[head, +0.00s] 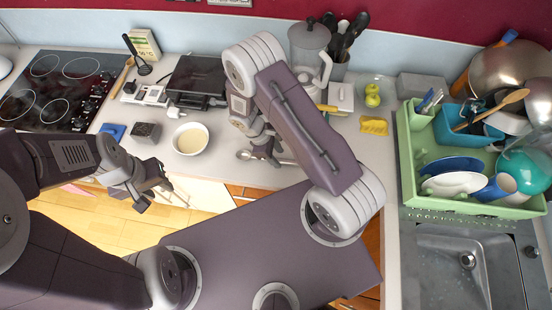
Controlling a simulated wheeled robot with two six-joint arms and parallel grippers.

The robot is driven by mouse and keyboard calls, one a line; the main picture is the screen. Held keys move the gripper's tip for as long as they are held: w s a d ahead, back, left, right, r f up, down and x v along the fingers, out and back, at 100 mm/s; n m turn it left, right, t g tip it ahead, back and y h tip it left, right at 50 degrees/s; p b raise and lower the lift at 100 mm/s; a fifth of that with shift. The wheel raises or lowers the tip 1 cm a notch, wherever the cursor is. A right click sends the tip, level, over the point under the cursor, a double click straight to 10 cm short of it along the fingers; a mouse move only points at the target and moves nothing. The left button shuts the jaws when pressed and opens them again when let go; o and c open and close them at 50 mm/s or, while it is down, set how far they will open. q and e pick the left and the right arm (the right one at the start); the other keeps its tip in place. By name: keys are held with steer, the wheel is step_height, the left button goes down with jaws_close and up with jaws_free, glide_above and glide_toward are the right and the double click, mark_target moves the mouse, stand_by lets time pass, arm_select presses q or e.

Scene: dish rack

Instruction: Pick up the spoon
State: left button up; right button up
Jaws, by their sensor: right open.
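A metal spoon (244,155) lies on the countertop near its front edge, with its bowl end to the left. My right gripper (266,156) is just over the spoon's handle, pointing down, with open jaws. The gripper covers part of the handle, and I cannot tell whether it touches it. My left gripper (154,193) hangs in front of the counter, over the floor, away from the spoon. I see nothing in it, and its jaw opening is unclear.
A cream bowl (190,139) stands left of the spoon. A glass-lidded press or jug (311,45) and a yellow sponge (374,126) are behind and right. A green dish rack (413,160) with dishes and a wooden spoon (516,96) stands beside the sink (445,277).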

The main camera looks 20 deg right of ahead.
steer(key=shift+x, duration=1.15)
steer(key=shift+w+d+f, duration=0.1)
steer(key=shift+d+f, duration=0.05)
jaws_close()
arm_select(q)
steer(key=shift+d+r, duration=0.1)
steer(key=shift+r, duration=0.25)
steer(key=shift+w, duration=0.1)
